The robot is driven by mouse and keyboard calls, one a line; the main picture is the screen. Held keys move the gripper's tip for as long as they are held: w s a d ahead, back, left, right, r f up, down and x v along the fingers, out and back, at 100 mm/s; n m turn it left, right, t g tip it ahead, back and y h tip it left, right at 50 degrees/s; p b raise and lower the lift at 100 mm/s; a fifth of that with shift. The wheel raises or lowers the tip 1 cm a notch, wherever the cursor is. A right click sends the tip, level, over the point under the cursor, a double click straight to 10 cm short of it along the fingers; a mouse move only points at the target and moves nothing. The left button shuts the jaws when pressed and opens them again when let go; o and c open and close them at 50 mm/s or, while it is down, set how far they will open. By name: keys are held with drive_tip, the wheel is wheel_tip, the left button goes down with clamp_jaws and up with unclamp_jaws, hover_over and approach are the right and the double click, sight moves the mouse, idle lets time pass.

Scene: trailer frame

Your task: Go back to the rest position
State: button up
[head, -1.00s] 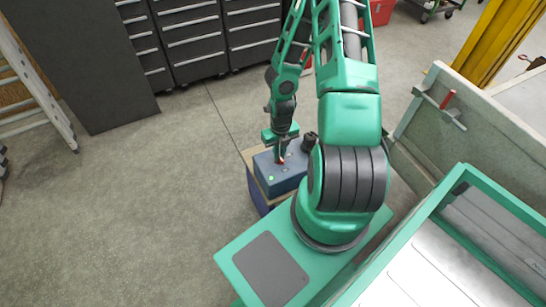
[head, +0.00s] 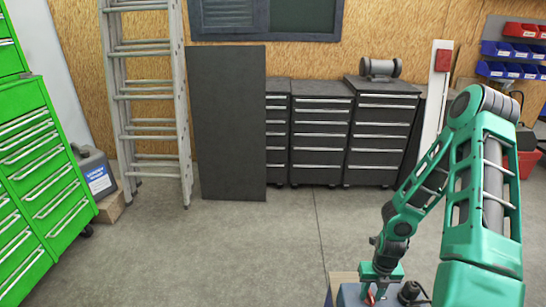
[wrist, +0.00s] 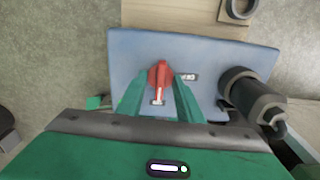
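My gripper (head: 375,292) is at the bottom right of the head view, low over a blue-grey box (head: 348,295) that the frame edge cuts off. In the wrist view the box (wrist: 225,60) has a red knob (wrist: 160,74) on its face. The two green fingers of my gripper (wrist: 160,92) stand on either side of the knob, with a narrow gap visible between finger and knob. The fingers look open. Whether either one touches the knob is hard to tell.
A dark cylindrical fitting (wrist: 250,95) sits on the box, right of my gripper. Drawer cabinets (head: 320,140), a dark panel (head: 232,125), a ladder (head: 150,100) and a green drawer cabinet (head: 45,180) stand around the back and left. The floor (head: 220,250) between is clear.

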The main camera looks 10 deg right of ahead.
drive_tip(key=w+a+r+n+t+h, duration=0.1)
drive_tip(key=w+a+r+n, duration=0.15)
drive_tip(key=r+n, duration=0.75)
drive_tip(key=w+a+r+n+t+h, duration=0.1)
drive_tip(key=w+r+n, duration=0.3)
drive_tip(key=r+n, duration=0.65)
drive_tip(key=s+a+r+n+t+y, duration=0.1)
drive_tip(key=s+a+r+n, duration=0.1)
drive_tip(key=a+r+n, duration=0.35)
drive_tip(key=s+a+r+n+t, duration=0.1)
drive_tip(key=s+a+r+n, duration=0.1)
drive_tip(key=r+n, duration=0.6)
drive_tip(key=s+a+r+n+t+y, duration=0.15)
drive_tip(key=a+r+n, duration=0.3)
drive_tip(key=r, duration=0.45)
drive_tip(key=s+d+f+m+g, duration=0.1)
drive_tip(key=s+d+m+g, duration=0.1)
drive_tip(key=s+d, duration=0.4)
drive_tip(key=s+d+f+m+g, duration=0.1)
drive_tip(key=s+d+m+g, duration=0.2)
drive_tip(key=s+d, duration=0.3)
drive_tip(key=s, duration=0.5)
drive_tip(key=shift+s+d+m+g, duration=0.15)
drive_tip(key=shift+s+m+g, duration=0.15)
drive_tip(key=shift+m+g, duration=0.05)
